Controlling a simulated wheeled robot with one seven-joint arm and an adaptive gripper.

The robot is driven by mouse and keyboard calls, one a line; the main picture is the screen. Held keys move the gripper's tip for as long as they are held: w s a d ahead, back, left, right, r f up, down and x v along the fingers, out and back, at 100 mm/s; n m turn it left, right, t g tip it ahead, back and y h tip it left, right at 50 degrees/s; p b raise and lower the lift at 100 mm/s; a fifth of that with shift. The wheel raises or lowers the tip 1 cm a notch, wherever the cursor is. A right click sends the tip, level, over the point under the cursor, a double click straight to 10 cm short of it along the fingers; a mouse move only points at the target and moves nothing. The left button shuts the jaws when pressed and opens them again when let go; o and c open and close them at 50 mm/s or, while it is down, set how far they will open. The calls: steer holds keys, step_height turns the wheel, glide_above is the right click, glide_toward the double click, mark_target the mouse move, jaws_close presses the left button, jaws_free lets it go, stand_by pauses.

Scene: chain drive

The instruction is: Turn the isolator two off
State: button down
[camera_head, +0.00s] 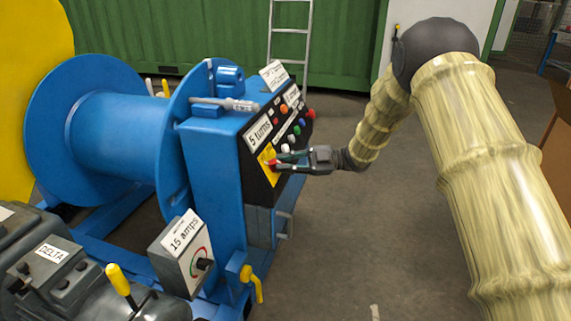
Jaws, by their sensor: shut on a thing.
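The blue machine carries a black control panel (266,191) on its right side. A yellow plate (266,166) sits low on the panel, with a red knob (273,164) on it. My gripper (280,162) reaches in from the right, with its fingers at the red knob and shut on it. The fingers partly cover the knob, so its exact angle cannot be read. I cannot read any label naming isolator two.
Several coloured buttons (293,130) lie just above my gripper. A dial box labelled 15 amps (185,250), a yellow handle (252,282) and a yellow-topped lever (119,280) stand at the front left. A blue cable drum (110,130) is at left. The floor right of the machine is clear.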

steer(key=c, duration=1.4)
jaws_free()
steer(key=d, duration=0.8)
steer(key=w+d, duration=0.1)
steer(key=d, duration=0.3)
steer(key=shift+w, duration=0.1)
steer(key=shift+f, duration=0.15)
